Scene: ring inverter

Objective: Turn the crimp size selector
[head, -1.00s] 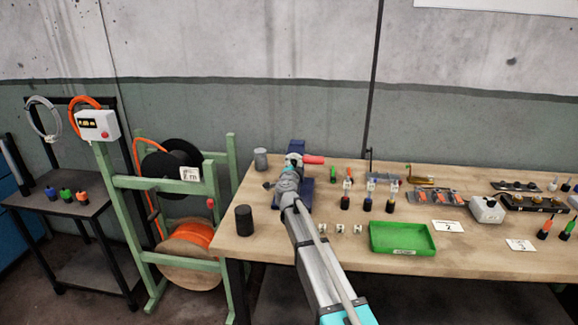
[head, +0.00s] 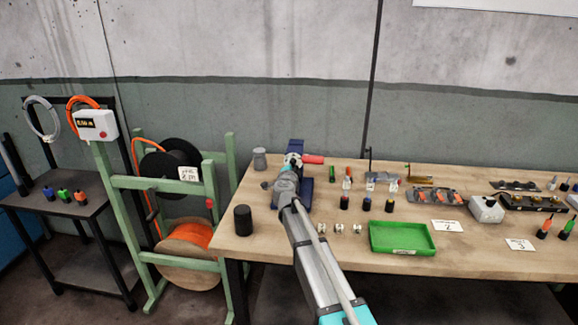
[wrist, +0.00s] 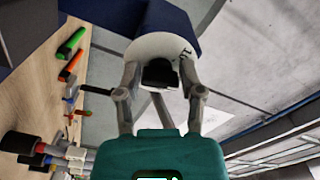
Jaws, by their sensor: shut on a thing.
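The crimp tool (head: 297,147) is a dark blue body with a red handle (head: 313,160), standing at the back left of the bench. In the wrist view its blue body (wrist: 172,14) carries a white round dial (wrist: 155,47) with a small dark mark near its right edge. The black selector knob (wrist: 159,72) sticks out of the dial. My gripper (wrist: 160,78) is shut on this knob, one finger on each side. In the head view my wrist and arm hide the knob and most of the dial.
A green tray (head: 401,238) lies at the bench's front, right of my arm. A black cylinder (head: 243,220) and a grey cup (head: 260,159) stand left of it. Several small connectors and bottles stand right of the tool. A cable reel rack (head: 230,185) stands left of the bench.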

